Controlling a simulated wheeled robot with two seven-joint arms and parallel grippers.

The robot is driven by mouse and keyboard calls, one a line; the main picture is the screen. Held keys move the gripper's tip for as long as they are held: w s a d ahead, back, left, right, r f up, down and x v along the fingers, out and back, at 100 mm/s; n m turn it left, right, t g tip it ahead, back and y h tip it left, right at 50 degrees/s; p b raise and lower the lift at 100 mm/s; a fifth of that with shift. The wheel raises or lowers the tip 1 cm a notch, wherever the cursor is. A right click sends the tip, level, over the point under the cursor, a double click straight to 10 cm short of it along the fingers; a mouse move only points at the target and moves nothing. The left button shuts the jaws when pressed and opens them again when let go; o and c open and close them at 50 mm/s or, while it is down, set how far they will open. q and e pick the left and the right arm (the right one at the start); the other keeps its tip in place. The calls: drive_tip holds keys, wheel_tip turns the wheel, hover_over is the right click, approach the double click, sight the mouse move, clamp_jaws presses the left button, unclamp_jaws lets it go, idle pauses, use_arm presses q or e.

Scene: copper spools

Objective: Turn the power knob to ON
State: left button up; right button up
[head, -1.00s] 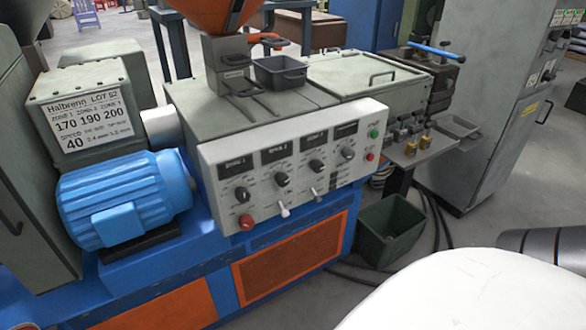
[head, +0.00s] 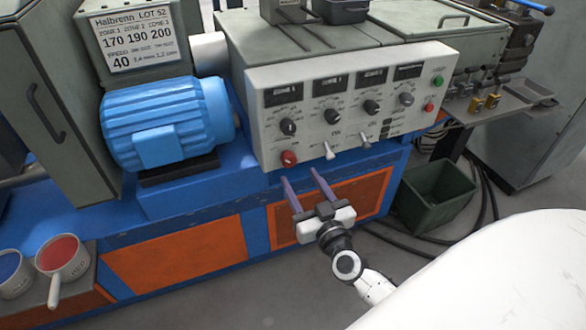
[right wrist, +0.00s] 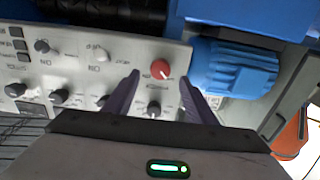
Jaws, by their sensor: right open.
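The pale control panel (head: 350,120) is on the front of the machine. A red round knob (head: 289,158) sits at its lower left corner; its label is too small to read. It also shows in the right wrist view (right wrist: 160,69). Black pointer knobs, such as one above the red knob (head: 288,127), line the panel. My right gripper (head: 299,175) is open and empty, just in front of and below the red knob. In the right wrist view the red knob appears between its two purple fingers, apart from them. My left gripper is out of view.
Two white-tipped levers (head: 327,151) stick out to the right of the red knob. A blue motor (head: 167,125) stands left of the panel. A green bin (head: 436,195) is on the floor at right. Red and blue pots (head: 62,257) stand at lower left.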

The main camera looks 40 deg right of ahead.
sight(290, 163)
drive_tip(key=x, duration=0.6)
drive_tip(key=shift+b, duration=0.3)
drive_tip(key=shift+a, duration=0.1)
drive_tip(key=c, duration=1)
drive_tip(key=shift+c, duration=0.2)
